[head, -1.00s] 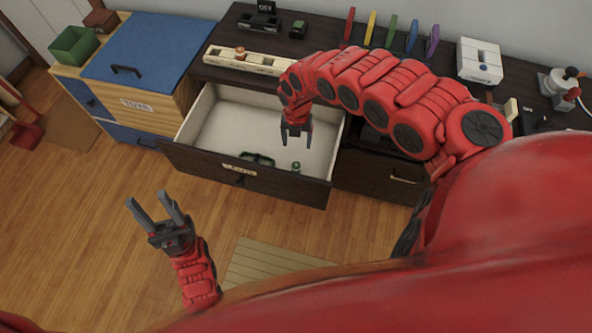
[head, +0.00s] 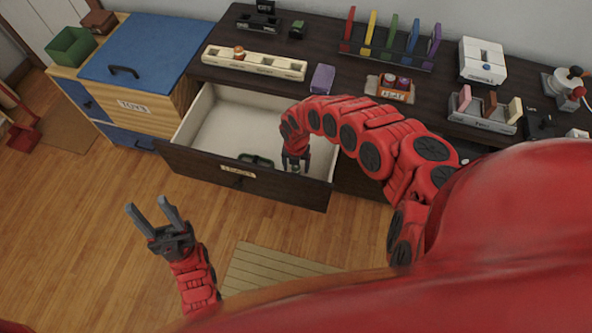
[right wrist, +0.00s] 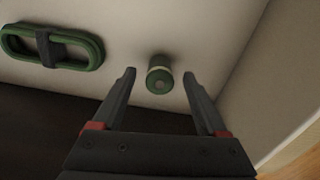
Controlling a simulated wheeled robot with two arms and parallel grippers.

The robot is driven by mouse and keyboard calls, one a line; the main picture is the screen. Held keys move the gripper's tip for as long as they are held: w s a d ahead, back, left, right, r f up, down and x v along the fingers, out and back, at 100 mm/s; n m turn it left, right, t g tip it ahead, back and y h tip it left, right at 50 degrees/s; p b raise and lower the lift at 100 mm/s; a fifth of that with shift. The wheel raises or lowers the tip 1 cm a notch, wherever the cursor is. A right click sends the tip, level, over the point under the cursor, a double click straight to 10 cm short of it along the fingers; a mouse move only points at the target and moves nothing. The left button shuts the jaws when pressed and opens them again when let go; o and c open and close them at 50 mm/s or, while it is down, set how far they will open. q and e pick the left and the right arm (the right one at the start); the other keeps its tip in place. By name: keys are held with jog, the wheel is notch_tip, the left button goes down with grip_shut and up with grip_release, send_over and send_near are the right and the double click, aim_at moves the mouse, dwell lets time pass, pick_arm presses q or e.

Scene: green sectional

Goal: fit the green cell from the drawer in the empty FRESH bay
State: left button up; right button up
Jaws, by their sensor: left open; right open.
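The green cell (right wrist: 159,78) is a small green cylinder with a pale band, on the floor of the open drawer (head: 225,122). My right gripper (head: 295,165) reaches down into the drawer's right part. It is open, and the right wrist view shows the cell between the lines of its two fingertips, not gripped. In the head view the gripper mostly hides the cell. My left gripper (head: 152,212) is open and empty above the floor, in front of the drawer. A cream rack (head: 285,68) on the dresser top holds one orange-brown item at its left; its labels are too small to read.
A green coiled item with a dark band (right wrist: 52,47) lies left of the cell in the drawer. The drawer's side wall (right wrist: 285,90) is close on the right. A purple block (head: 322,78) and an orange holder (head: 389,90) stand on the dresser top behind my right arm.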

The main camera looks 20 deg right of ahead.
grip_shut()
dwell(0.4)
